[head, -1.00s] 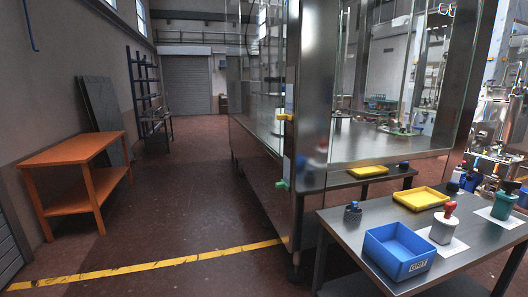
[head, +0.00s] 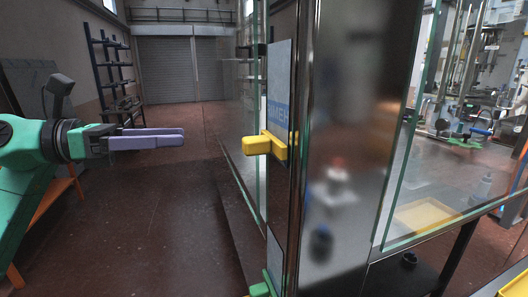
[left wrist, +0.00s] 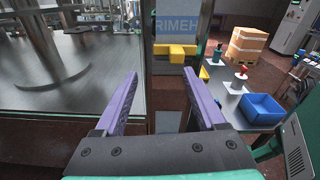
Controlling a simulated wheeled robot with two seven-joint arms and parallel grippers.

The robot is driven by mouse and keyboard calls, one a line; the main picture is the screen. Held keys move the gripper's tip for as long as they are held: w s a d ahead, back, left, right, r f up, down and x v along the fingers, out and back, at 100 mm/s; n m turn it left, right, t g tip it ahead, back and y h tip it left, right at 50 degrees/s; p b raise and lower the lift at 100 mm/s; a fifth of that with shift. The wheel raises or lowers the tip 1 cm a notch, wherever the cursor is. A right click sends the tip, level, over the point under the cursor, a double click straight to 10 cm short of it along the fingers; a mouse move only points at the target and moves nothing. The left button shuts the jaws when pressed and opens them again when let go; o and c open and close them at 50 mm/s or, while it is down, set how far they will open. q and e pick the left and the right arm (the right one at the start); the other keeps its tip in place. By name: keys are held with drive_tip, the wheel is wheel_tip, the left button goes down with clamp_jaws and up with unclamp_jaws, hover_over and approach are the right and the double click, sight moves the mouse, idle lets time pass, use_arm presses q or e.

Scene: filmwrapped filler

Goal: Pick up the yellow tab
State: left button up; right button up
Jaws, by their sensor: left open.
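The yellow tab (head: 265,146) is a small block-like handle on the upright metal edge of the glass cabinet, in the middle of the head view. It also shows in the left wrist view (left wrist: 176,50), beyond my fingers and slightly right of centre. My left gripper (head: 184,138) has purple fingers and is open and empty. It is left of the tab at about the same picture height, pointing towards it, with a clear gap between. In the left wrist view, the fingers (left wrist: 160,80) are spread apart. My right gripper is not in view.
A green tab (head: 262,288) sits lower on the same edge. The glass cabinet (head: 340,150) fills the right side. A blue bin (left wrist: 265,108) stands on a table at right in the left wrist view. The floor (head: 140,225) left of the cabinet is clear.

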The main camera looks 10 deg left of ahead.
sight(243, 146)
use_arm(q)
drive_tip(key=shift+m+g+y, duration=0.3)
drive_tip(key=shift+m+y, duration=0.1)
drive_tip(key=shift+m, duration=0.3)
drive_tip(key=d+p, duration=0.2)
drive_tip(key=d, duration=0.1)
drive_tip(key=w+d+p, duration=0.1)
drive_tip(key=d+p, duration=0.1)
drive_tip(key=d, duration=0.1)
drive_tip(key=w+d+p, duration=0.1)
drive_tip(key=d, duration=0.1)
drive_tip(key=shift+d+f+p, duration=0.3)
drive_tip(key=shift+d+p, duration=0.1)
drive_tip(key=p+x, duration=0.2)
drive_tip(key=x, duration=0.1)
drive_tip(key=p+x, duration=0.1)
drive_tip(key=shift+d+f, duration=0.25)
drive_tip(key=shift+d, duration=0.2)
drive_tip(key=shift+w+d+f, duration=0.1)
drive_tip(key=shift+f, duration=0.1)
clamp_jaws()
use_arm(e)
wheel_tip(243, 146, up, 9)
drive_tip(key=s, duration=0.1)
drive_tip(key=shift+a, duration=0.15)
